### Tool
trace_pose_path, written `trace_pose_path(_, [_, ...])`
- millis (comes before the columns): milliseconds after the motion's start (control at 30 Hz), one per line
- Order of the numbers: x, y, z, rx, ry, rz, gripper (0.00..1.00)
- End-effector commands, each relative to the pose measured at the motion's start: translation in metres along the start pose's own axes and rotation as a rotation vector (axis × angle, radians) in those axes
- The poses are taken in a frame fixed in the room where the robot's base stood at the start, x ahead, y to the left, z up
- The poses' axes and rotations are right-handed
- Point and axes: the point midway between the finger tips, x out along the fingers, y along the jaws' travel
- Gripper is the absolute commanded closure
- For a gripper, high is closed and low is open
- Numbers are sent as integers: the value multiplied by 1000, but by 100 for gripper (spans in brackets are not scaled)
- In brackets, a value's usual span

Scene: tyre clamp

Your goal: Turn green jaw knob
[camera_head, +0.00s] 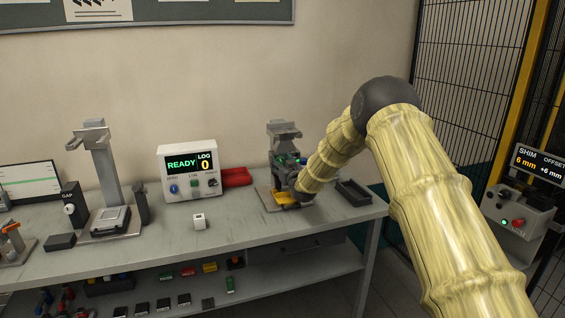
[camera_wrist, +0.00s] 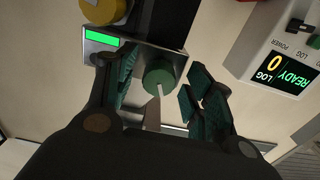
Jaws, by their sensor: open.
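The green jaw knob (camera_wrist: 158,77) shows in the wrist view as a round green cap with a pale pointer line, on the front of a grey clamp body. My gripper (camera_wrist: 160,92) is open, with one dark green padded finger on each side of the knob. I cannot tell whether the fingers touch it.
A yellow knob (camera_wrist: 104,10) and a lit green display (camera_wrist: 101,37) are close to the green knob. The READY readout box (camera_head: 190,172) stands left of the clamp, with a red block (camera_head: 236,177) between. A dark tray (camera_head: 353,193) lies to the right.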

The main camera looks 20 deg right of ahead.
Motion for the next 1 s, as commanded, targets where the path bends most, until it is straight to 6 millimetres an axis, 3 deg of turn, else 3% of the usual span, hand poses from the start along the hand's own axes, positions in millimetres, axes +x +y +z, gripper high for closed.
trace_pose_path(333, [2, 1, 0, 0, 0, 1, 47])
trace_pose_path(600, [2, 1, 0, 0, 0, 1, 92])
trace_pose_path(1000, [2, 2, 3, 63, 1, 2, 92])
